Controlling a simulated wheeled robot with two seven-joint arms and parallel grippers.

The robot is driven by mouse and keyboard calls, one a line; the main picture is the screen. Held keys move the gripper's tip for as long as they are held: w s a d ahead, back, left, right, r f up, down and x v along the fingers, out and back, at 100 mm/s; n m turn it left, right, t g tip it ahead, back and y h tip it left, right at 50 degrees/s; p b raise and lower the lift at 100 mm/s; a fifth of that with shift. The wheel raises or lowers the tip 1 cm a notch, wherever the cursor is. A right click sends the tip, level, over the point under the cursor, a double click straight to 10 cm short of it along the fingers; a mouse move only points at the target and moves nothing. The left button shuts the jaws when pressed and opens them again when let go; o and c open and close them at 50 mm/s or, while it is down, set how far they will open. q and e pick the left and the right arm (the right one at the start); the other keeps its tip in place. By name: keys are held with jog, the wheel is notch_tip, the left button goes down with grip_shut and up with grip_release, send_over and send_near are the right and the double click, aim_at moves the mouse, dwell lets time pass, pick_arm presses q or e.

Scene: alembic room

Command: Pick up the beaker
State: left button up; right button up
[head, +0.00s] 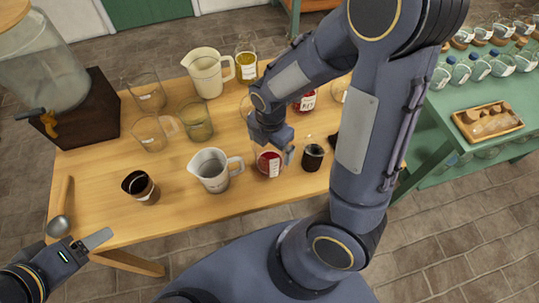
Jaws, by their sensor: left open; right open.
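A glass beaker with red contents and a white label (269,164) stands on the wooden table (110,215). My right gripper (273,149) is open and points down over it, with a fingertip beside its right rim. I cannot tell whether they touch. Clear glass beakers stand further left, one at the back (146,92), one in front of it (150,133), and one with a yellowish tint (196,120). My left gripper (84,246) is open and empty, off the table's front left edge. My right arm hides part of the table's right side.
A clear measuring jug (213,170) and a dark cup (313,157) flank the red beaker. A cream pitcher (207,72), a yellow jar (246,66), a brown cup (139,186), a ladle (58,225) and a dispenser (45,65) surround them. A green shelf (440,130) stands right.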

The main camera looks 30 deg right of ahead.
aim_at(270, 153)
notch_tip(270, 153, down, 5)
jog(key=shift+w+d, duration=0.15)
jog(key=shift+c, duration=0.4)
jog(key=c, duration=1)
jog(key=shift+c, duration=0.2)
jog(key=shift+r, duration=0.2)
notch_tip(270, 153, up, 10)
jog(key=shift+f+p, duration=0.2)
jog(key=shift+p, duration=0.15)
